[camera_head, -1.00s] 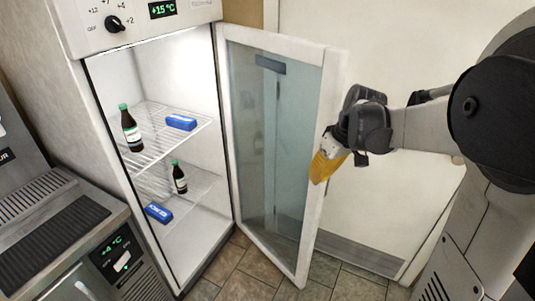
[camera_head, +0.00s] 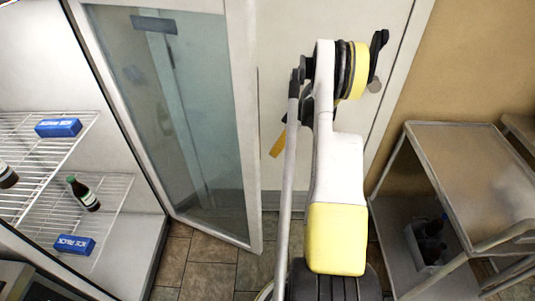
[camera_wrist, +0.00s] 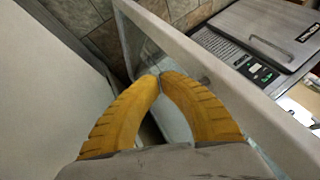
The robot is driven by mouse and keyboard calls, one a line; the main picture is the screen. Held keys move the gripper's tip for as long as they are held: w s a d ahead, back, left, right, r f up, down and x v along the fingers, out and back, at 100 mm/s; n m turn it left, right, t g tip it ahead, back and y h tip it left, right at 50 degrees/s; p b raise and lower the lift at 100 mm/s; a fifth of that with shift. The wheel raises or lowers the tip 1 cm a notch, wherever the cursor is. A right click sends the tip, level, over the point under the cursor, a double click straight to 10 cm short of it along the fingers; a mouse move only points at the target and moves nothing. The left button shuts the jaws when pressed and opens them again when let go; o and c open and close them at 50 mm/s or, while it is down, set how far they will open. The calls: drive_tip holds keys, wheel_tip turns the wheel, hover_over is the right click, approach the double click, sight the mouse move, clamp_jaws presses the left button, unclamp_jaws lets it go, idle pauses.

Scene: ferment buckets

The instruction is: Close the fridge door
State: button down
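The fridge door (camera_head: 244,130) stands open in the head view, a glass pane in a white frame. The lit fridge interior (camera_head: 120,150) shows to its left. My gripper's yellow finger (camera_head: 278,145) shows just right of the door's free edge; my arm hides much of the gripper. In the wrist view, the two yellow fingers of my gripper (camera_wrist: 160,78) meet at the tips with nothing held between them. The door's white frame (camera_wrist: 215,65) runs close along their right side. I cannot tell whether they touch the door.
Wire shelves (camera_head: 25,190) hold dark bottles (camera_head: 83,194) and blue ice packs (camera_head: 58,128). A pale wall panel (camera_head: 275,60) stands behind the door. A metal cart (camera_head: 470,180) stands at the right. Some tiled floor (camera_head: 205,275) is clear below the door.

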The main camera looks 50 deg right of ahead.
sight(259, 175)
drive_tip(key=a+f+b, duration=0.4)
drive_tip(key=a+f, duration=0.2)
drive_tip(key=a, duration=0.2)
drive_tip(key=shift+w+a, duration=0.15)
